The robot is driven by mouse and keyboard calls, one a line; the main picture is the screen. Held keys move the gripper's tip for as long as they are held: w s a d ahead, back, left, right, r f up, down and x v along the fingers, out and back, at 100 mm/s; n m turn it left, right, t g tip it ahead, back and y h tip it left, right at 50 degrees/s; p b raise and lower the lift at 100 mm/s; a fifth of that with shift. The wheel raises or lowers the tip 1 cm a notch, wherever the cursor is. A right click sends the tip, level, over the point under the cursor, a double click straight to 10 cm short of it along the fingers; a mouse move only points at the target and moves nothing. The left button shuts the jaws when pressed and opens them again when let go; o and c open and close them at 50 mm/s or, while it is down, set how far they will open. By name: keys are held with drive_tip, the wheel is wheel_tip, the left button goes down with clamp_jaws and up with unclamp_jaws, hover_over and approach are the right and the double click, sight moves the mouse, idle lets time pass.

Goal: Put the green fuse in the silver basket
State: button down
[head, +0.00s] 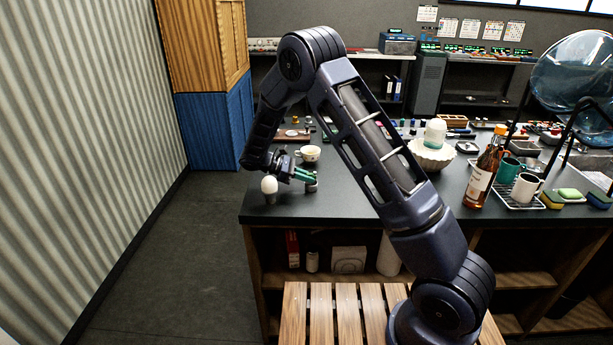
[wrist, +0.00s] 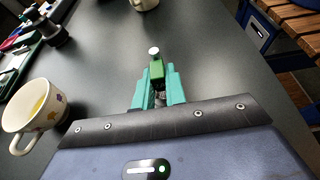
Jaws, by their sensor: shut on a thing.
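My gripper (head: 303,177) is low over the left end of the dark bench, its teal fingers pointing right. In the wrist view the gripper (wrist: 158,88) is shut on the green fuse (wrist: 156,68), which has a pale metal cap and sits between the fingertips. In the head view the fuse is too small to tell apart from the fingers.
A white bulb (head: 269,186) stands beside my gripper. A patterned cup (head: 310,153) is just behind it, also in the wrist view (wrist: 22,112). A slatted wooden stool (head: 345,305) is in front.

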drive_tip(key=c, duration=1.4)
unclamp_jaws()
drive_tip(key=shift+o, duration=0.2)
drive_tip(key=shift+r, duration=3.5)
